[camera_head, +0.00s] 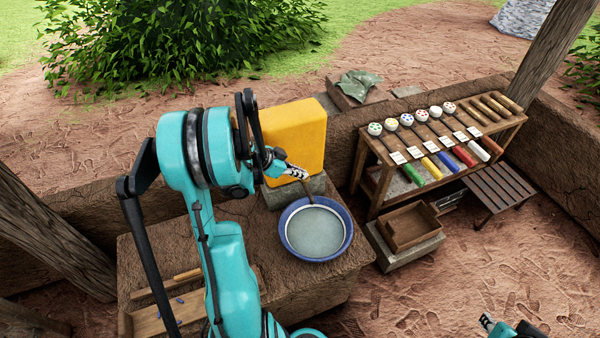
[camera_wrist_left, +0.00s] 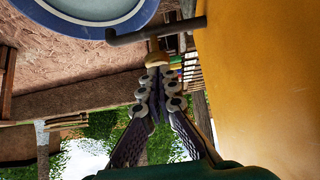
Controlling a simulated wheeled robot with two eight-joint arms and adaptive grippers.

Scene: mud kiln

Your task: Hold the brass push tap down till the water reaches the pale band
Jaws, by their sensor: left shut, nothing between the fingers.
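The yellow water container (camera_head: 298,135) stands on a block behind the blue bowl (camera_head: 288,242). The bowl holds greyish water (camera_head: 315,232), and a pale ring (camera_wrist_left: 138,18) shows around it in the left wrist view. The tap's dark spout (camera_wrist_left: 128,37) reaches from the container over the bowl's rim. Its brass top (camera_wrist_left: 156,59) is at the tips of my left gripper (camera_wrist_left: 155,72). That gripper, also in the head view (camera_head: 300,174), is shut and empty; I cannot tell whether it presses the brass top. My right gripper (camera_head: 487,321) is partly in view at the bottom edge.
A wooden rack (camera_head: 440,150) with brushes and coloured handles stands at the right, beside a slatted stool (camera_head: 500,186). A wooden box (camera_head: 408,225) is right of the bowl. A wooden tray (camera_head: 150,322) lies on the mud bench, partly behind my left arm.

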